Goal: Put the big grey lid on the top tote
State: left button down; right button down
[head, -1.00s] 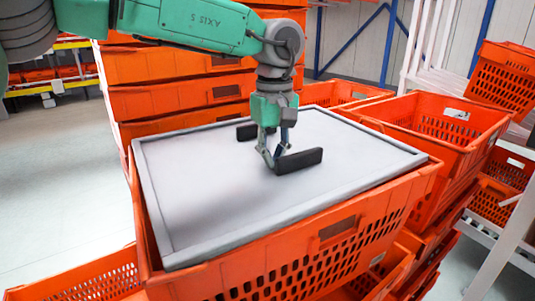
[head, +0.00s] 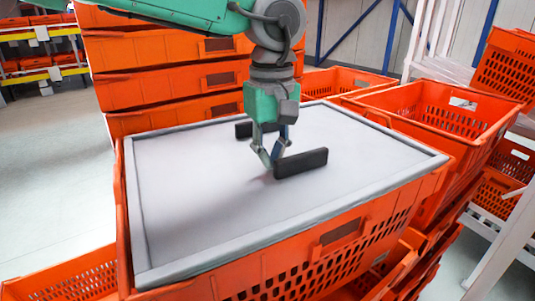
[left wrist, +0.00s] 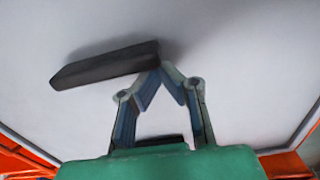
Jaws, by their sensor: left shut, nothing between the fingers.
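The big grey lid (head: 215,180) lies over the top tote (head: 340,238), roughly level, with the tote's orange rim showing along the left and front. Two black bars stand on the lid: a near bar (head: 301,162) and a far bar (head: 243,130). My left gripper (head: 270,166) points down over the lid's middle, shut and empty, with its fingertips beside the left end of the near bar. In the left wrist view, the fingertips (left wrist: 164,70) meet by the end of one bar (left wrist: 108,66); whether they touch it I cannot tell. My right gripper is not in view.
A tall stack of orange totes (head: 160,85) stands close behind the lid. Another open tote (head: 435,115) adjoins at the right, beside a white rack frame (head: 505,235). Open floor (head: 50,170) lies at the left.

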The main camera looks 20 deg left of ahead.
pick_arm(q)
jog(key=shift+w+r, duration=0.15)
jog(key=shift+w, duration=0.1)
jog(key=r, duration=0.4)
jog(key=s+r, duration=0.1)
jog(key=r, duration=0.1)
jog(key=shift+a+r, duration=0.1)
jog(key=shift+a, duration=0.1)
jog(key=shift+r, duration=0.8)
